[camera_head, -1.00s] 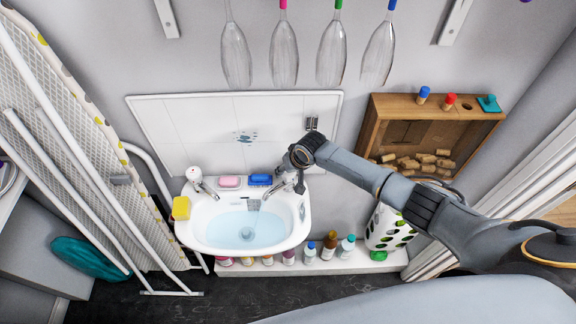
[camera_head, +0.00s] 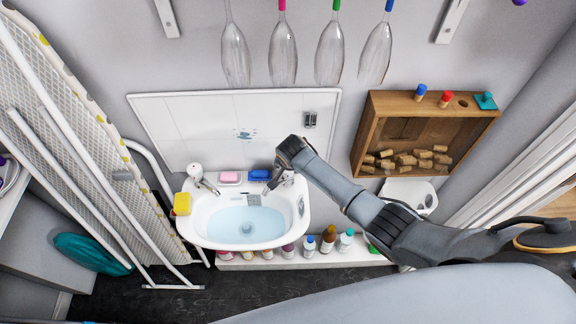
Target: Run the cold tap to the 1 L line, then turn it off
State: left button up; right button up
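A white basin (camera_head: 200,226) on the back wall holds pale blue water (camera_head: 245,222). A tap with a white knob (camera_head: 197,172) stands at its left back corner. A second tap (camera_head: 287,179) stands at the right back corner, partly hidden by my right gripper (camera_head: 273,182). The gripper points down at this tap; whether it touches it, and whether its fingers are open or shut, I cannot tell. A grey marked patch (camera_head: 253,199) shows on the basin's back inner wall; its marks are too small to read. No clear stream of water shows. My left gripper is out of view.
A yellow sponge (camera_head: 182,204), a pink soap (camera_head: 230,177) and a blue soap (camera_head: 260,174) sit around the basin's rim. Several bottles (camera_head: 328,240) line the ledge below. A wooden box with corks (camera_head: 375,118) hangs at the right. An ironing board (camera_head: 65,110) leans at the left.

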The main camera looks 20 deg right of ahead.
dwell(0.4)
jog(key=o, duration=1.1)
jog(key=shift+o, duration=0.2)
jog(key=shift+r, duration=0.1)
jog(key=d+v, duration=0.1)
jog(key=v, duration=1)
jog(key=shift+s+a+r, duration=0.15)
jog(key=shift+a+r, duration=0.25)
jog(key=shift+a, duration=0.1)
